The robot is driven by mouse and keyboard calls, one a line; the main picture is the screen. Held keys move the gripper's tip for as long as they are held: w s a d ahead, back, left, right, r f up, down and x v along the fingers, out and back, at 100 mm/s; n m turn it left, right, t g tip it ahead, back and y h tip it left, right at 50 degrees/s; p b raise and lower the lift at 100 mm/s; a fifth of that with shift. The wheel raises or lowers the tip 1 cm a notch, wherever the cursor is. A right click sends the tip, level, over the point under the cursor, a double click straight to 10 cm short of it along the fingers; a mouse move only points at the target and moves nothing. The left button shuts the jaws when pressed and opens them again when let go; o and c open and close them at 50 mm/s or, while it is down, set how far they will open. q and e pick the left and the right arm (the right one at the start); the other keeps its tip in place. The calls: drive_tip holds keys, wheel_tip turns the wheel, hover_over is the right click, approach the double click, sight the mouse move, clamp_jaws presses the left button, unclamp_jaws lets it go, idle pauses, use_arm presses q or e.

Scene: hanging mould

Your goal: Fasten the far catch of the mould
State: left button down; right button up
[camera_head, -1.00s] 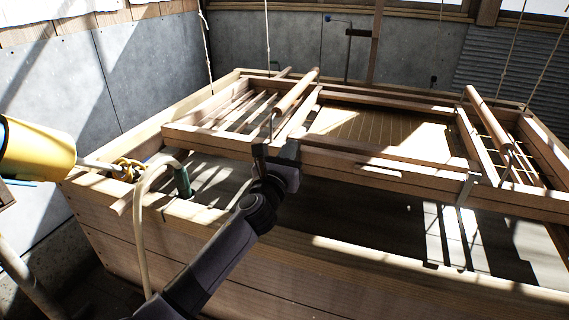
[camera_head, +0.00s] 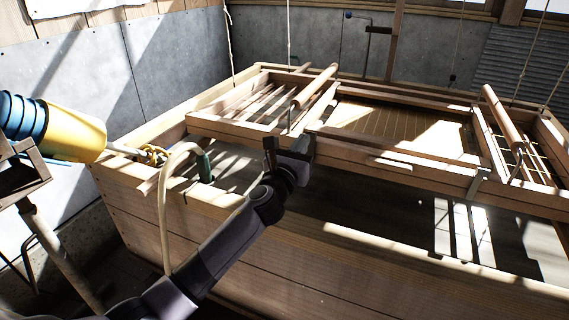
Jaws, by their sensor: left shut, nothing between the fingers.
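The mould (camera_head: 400,170) is a wooden frame hung on ropes over a wooden vat (camera_head: 330,275). Round wooden bars cross its top at the left (camera_head: 316,86) and right (camera_head: 503,118). Thin metal pieces show at the near ends of the left bar (camera_head: 290,116) and right bar (camera_head: 517,164). A metal bracket (camera_head: 475,183) sits on the near rail. I cannot tell which piece is the far catch or whether it is fastened. My left gripper (camera_head: 270,149) is shut and empty, in front of the near rail below the left bar; contact is unclear. My right gripper is out of view.
A yellow bucket (camera_head: 76,134) with blue ones nested in it is at the left. A pale hose (camera_head: 163,220) hangs over the vat's left corner beside a green object (camera_head: 205,166). Ropes (camera_head: 289,35) hang around the mould.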

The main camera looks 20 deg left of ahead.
use_arm(q)
drive_tip(key=s+r+p, duration=0.2)
drive_tip(key=s, duration=0.8)
drive_tip(key=shift+s+a, duration=0.2)
drive_tip(key=shift+s, duration=0.05)
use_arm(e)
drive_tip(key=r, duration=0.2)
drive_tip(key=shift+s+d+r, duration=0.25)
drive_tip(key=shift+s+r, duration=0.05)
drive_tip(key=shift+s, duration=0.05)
